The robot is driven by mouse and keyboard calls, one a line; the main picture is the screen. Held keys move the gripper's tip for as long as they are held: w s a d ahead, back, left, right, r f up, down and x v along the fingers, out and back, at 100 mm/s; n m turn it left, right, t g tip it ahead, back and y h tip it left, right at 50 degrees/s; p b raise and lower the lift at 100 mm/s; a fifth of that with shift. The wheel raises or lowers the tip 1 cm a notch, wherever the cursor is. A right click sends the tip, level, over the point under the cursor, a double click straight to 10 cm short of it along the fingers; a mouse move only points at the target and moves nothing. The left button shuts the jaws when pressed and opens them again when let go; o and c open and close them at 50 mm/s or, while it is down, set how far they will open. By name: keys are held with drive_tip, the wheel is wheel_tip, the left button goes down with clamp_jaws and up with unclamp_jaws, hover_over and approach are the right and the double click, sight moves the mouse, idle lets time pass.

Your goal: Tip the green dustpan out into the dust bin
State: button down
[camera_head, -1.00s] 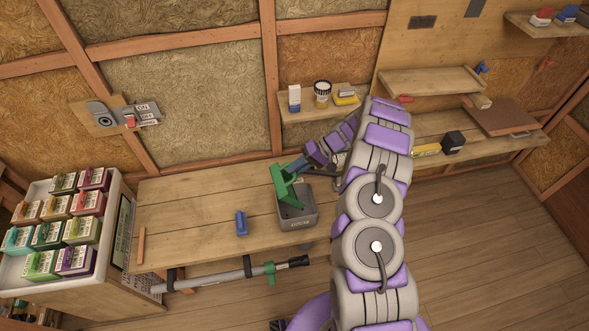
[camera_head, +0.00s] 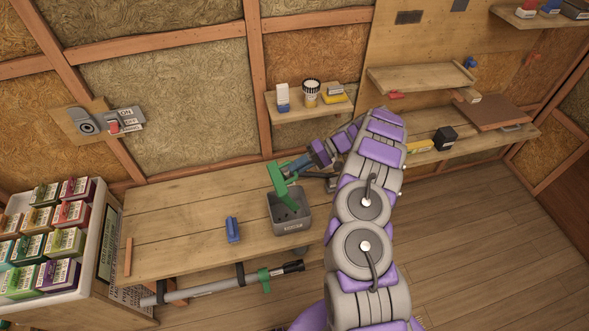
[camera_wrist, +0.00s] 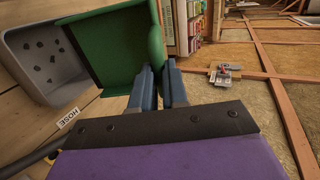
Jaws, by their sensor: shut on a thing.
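The green dustpan (camera_head: 281,183) is steeply tilted over the grey dust bin (camera_head: 291,223), which stands on the wooden workbench. My gripper (camera_head: 298,166) is shut on the dustpan at its right side. In the wrist view, my gripper's blue fingers (camera_wrist: 160,88) close on the edge of the dustpan (camera_wrist: 110,45). The dustpan's visible face looks empty there. The bin (camera_wrist: 45,62) lies to its left, with several dark bits on its inside. Part of the bin's opening is hidden behind the dustpan.
A blue object (camera_head: 232,229) sits on the workbench (camera_head: 180,225) left of the bin. A grey pole with a green clamp (camera_head: 263,278) runs along the bench front. A small shelf (camera_head: 310,106) with several items hangs behind. A rack of coloured boxes (camera_head: 45,235) stands at left.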

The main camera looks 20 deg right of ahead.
drive_tip(key=shift+a+r, duration=0.1)
drive_tip(key=shift+s+a+r+h+p, duration=0.1)
drive_tip(key=shift+a+r+h+p, duration=0.1)
drive_tip(key=shift+a+h+p, duration=0.55)
drive_tip(key=a, duration=0.1)
drive_tip(key=a+h+b, duration=0.1)
drive_tip(key=shift+s+a+f, duration=0.1)
drive_tip(key=shift+a+f, duration=0.1)
drive_tip(key=shift+a, duration=0.2)
drive_tip(key=b, duration=0.3)
drive_tip(key=shift+f, duration=0.15)
drive_tip(key=shift+b, duration=0.55)
